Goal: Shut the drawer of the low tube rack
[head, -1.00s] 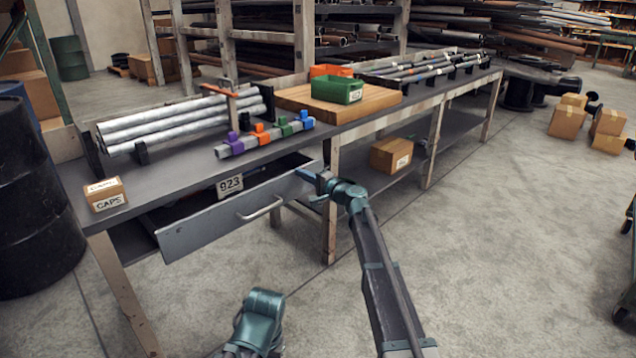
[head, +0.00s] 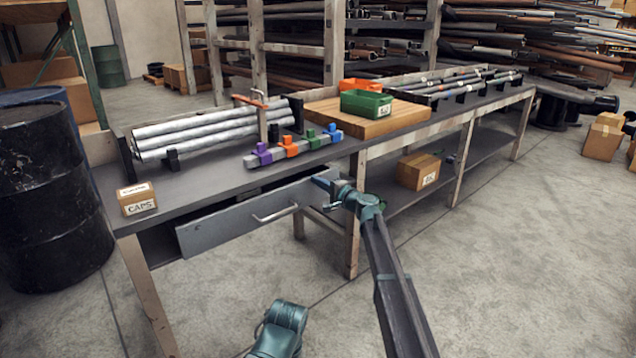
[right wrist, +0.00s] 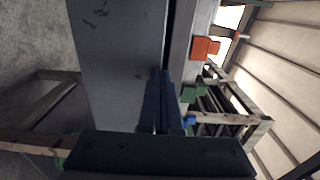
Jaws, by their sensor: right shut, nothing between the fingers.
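The low tube rack (head: 400,142) is a long grey bench with tubes on top. Its grey drawer (head: 222,232) sticks out a little at the near left, with a dark gap behind the front panel. A bar handle (head: 276,214) is on the panel. My right gripper (head: 321,183) is shut and empty, its tips against or very near the panel's right end; I cannot tell if they touch. In the right wrist view the shut fingers (right wrist: 160,88) lie over the edge of the drawer front (right wrist: 115,60). My left gripper is not in view.
A carton marked CAPS (head: 137,199) stands on the bench's left end. Colored clamps (head: 291,147), a green bin (head: 366,104) and silver pipes (head: 210,130) are on top. A black drum (head: 50,190) stands at left. The floor in front is clear.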

